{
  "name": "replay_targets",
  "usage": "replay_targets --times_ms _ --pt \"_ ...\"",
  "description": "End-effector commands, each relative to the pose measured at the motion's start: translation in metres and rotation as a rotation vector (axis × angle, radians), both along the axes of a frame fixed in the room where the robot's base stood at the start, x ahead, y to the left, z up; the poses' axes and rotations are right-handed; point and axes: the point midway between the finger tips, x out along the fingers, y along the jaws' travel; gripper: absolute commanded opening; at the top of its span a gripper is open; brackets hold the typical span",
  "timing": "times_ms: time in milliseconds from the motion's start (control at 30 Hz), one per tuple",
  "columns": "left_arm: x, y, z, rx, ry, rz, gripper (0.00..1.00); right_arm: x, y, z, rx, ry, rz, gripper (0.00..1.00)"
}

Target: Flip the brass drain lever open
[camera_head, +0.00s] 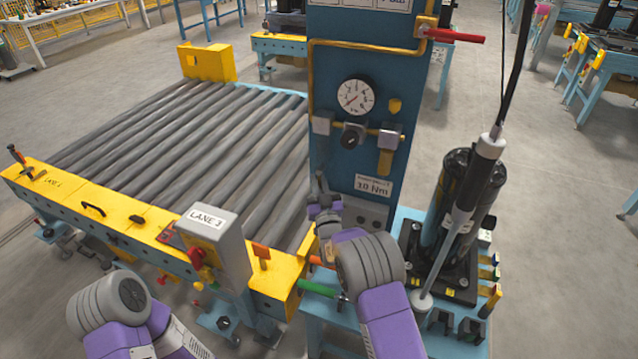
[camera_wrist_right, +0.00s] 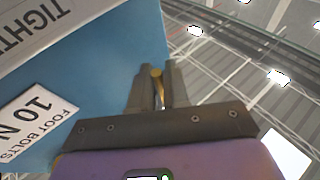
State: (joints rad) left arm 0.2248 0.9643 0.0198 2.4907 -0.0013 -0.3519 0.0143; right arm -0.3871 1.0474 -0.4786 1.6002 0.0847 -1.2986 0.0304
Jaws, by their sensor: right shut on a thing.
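My right gripper (camera_head: 321,186) is in front of the lower left part of the blue panel (camera_head: 338,120), left of the 10 Nm sign (camera_head: 373,186). In the right wrist view, the gripper (camera_wrist_right: 156,88) is shut on a slim brass lever (camera_wrist_right: 157,75) with a rounded end, which shows between the fingertips. In the head view, the lever is too small or hidden to make out at the gripper. How far the lever is turned cannot be told. My left arm shows at the lower left of the head view, but its gripper is not visible.
A gauge (camera_head: 356,96) and brass pipe fittings sit on the panel above the gripper. A red-handled valve (camera_head: 455,36) sticks out at the top right. The roller conveyor (camera_head: 190,125) is to the left. A black cylinder unit (camera_head: 462,215) stands close on the right.

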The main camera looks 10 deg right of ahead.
Motion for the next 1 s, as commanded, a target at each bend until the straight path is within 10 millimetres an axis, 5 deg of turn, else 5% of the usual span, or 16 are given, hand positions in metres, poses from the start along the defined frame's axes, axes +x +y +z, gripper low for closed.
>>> replay_targets --times_ms 133,500,1000 --pt "0.000 0.000 0.000 0.000 0.000 0.000 0.43 0.000 0.000 0.000 0.001 -0.001 0.001 0.35" --pt "0.000 0.000 0.001 0.000 0.000 0.000 0.43 -0.004 0.000 -0.001 0.000 0.002 0.000 0.36" --pt "0.000 0.000 0.014 0.000 0.000 0.000 0.43 -0.065 -0.004 -0.021 0.001 0.001 0.000 0.36"
